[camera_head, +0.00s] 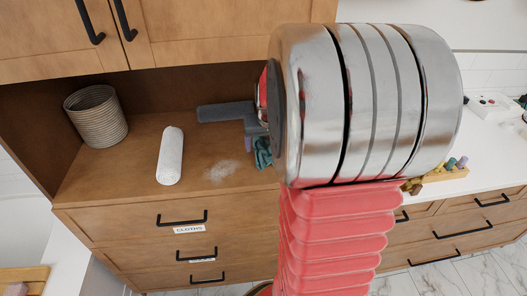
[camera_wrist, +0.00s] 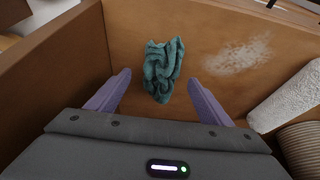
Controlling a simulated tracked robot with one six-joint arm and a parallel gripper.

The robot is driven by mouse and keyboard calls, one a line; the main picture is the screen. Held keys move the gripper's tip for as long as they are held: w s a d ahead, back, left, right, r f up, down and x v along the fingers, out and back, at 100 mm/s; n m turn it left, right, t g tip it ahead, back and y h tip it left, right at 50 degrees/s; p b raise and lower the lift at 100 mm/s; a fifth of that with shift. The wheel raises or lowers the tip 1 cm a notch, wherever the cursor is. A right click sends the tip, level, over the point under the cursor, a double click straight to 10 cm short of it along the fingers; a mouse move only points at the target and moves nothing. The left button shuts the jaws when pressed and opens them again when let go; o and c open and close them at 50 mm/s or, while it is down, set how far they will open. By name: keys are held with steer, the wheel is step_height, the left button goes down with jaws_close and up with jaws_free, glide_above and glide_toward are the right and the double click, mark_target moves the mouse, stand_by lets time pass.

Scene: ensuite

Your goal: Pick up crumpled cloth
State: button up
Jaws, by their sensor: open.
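The crumpled cloth (camera_wrist: 160,72) is dark teal and lies bunched on the wooden surface of an open niche. In the wrist view it shows just beyond and between my fingertips. In the head view only part of the cloth (camera_head: 263,152) shows; my arm hides the rest. My gripper (camera_wrist: 158,88) has two purple fingers spread apart, one on each side of the cloth's near end, with nothing held between them. In the head view my gripper (camera_head: 249,143) is mostly hidden behind my metal wrist and red arm.
A white roll (camera_head: 171,156) lies left of the cloth in the head view, and a ribbed basket (camera_head: 96,115) stands farther left. A pale powdery patch (camera_head: 220,170) lies between roll and cloth. Wooden niche walls (camera_wrist: 52,70) stand close around my gripper. Drawers (camera_head: 185,218) are below.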

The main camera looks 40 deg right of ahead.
mark_target(264, 148)
steer(key=shift+x, duration=2.6)
steer(key=shift+w+d, duration=0.1)
steer(key=shift+r, duration=0.1)
steer(key=shift+c, duration=0.2)
steer(key=c, duration=1.2)
steer(key=shift+o, duration=0.2)
steer(key=shift+r, duration=0.1)
steer(key=shift+r, duration=1.75)
steer(key=s+a, duration=1)
steer(key=s, duration=0.5)
